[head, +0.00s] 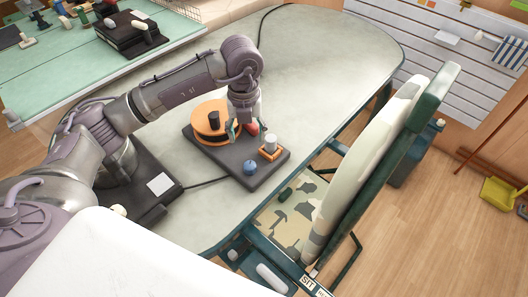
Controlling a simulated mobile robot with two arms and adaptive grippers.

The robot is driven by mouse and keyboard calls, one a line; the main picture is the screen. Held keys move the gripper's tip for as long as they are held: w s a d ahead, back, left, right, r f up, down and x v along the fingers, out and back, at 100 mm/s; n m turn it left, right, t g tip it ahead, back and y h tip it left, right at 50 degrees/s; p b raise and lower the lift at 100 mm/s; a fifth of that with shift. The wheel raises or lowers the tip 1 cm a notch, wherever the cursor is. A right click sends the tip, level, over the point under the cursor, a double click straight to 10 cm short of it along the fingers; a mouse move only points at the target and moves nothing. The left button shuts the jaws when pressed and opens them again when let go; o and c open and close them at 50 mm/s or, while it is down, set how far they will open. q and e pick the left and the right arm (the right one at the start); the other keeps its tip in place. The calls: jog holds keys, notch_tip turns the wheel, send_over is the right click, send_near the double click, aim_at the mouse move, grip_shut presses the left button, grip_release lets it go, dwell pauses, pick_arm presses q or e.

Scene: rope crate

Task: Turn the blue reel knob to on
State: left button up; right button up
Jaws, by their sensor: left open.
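A dark board (232,162) lies on the table and carries an orange reel (207,127) with a black upright handle. A small blue knob (250,167) sits near the board's front edge. My left gripper (243,126) points down over the board, just right of the reel and behind the blue knob, apart from the knob. It is open. A red part (252,129) shows beside its fingers; whether they touch it I cannot tell. A light grey knob on an orange base (270,148) sits at the board's right end. My right gripper is out of view.
The grey table (310,60) is clear behind and right of the board. A camouflage-patterned chair (290,212) stands close to the table's right edge. A cable runs from the board to a black box with a white label (160,186) at left.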

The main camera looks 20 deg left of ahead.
pick_arm(q)
send_over(250, 165)
notch_tip(250, 165, down, 7)
jog(key=shift+a+r+p, duration=0.1)
jog(key=shift+p, duration=0.35)
notch_tip(250, 165, down, 6)
jog(key=shift+r, duration=0.15)
jog(key=shift+w+f, duration=0.1)
jog(key=shift+f, duration=0.5)
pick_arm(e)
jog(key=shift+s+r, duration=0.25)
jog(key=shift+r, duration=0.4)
